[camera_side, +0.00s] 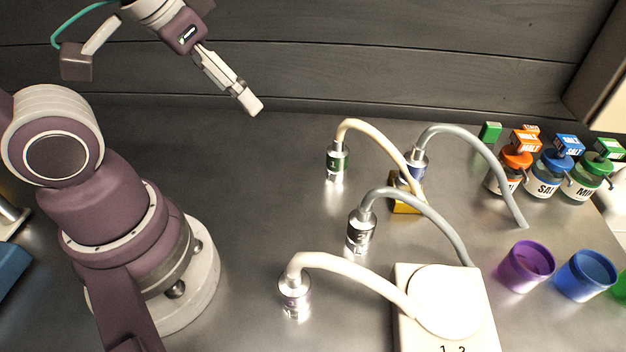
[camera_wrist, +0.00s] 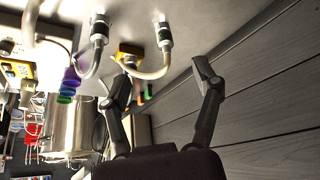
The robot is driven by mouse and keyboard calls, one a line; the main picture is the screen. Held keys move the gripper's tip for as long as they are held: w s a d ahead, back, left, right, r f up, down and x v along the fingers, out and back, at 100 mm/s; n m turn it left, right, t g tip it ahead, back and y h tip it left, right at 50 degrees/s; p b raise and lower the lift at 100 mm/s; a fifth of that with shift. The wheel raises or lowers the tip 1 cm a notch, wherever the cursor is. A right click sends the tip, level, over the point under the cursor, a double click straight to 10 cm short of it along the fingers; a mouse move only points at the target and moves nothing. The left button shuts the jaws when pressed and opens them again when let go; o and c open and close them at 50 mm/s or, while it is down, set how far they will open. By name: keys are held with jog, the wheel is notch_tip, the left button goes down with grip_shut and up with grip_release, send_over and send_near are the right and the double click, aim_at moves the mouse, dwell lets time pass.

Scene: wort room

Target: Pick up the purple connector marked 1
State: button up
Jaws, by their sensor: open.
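The connector with a pale purple band (camera_side: 295,297) stands upright on the metal bench at the front middle in the side view, on the end of a thick white hose (camera_side: 350,270). The mark on its band is too small to read. My gripper (camera_side: 253,107) is high at the back left in the side view, well apart from this connector and empty. In the wrist view its two fingers (camera_wrist: 158,83) are spread, with nothing between them. A white hose end (camera_wrist: 29,22) at the upper left of that view may be this connector's; I cannot tell.
A green-banded connector (camera_side: 337,160), a dark one (camera_side: 361,232) and a blue-banded one (camera_side: 416,160) stand nearby on hoses. A white box (camera_side: 402,310) and yellow block (camera_side: 405,207) are right. Purple (camera_side: 526,267) and blue (camera_side: 585,276) cups and labelled jars (camera_side: 545,178) stand farther right.

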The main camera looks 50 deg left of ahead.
jog(key=shift+o, duration=1)
jog(key=m+g, duration=0.6)
jog(key=m, duration=1.2)
send_over(297, 295)
jog(key=w+a, duration=0.1)
notch_tip(297, 295, down, 10)
jog(key=shift+f, duration=0.15)
notch_tip(297, 295, down, 10)
jog(key=shift+s+a+f, duration=0.1)
jog(key=shift+a+f, duration=0.05)
jog(key=shift+f, duration=0.1)
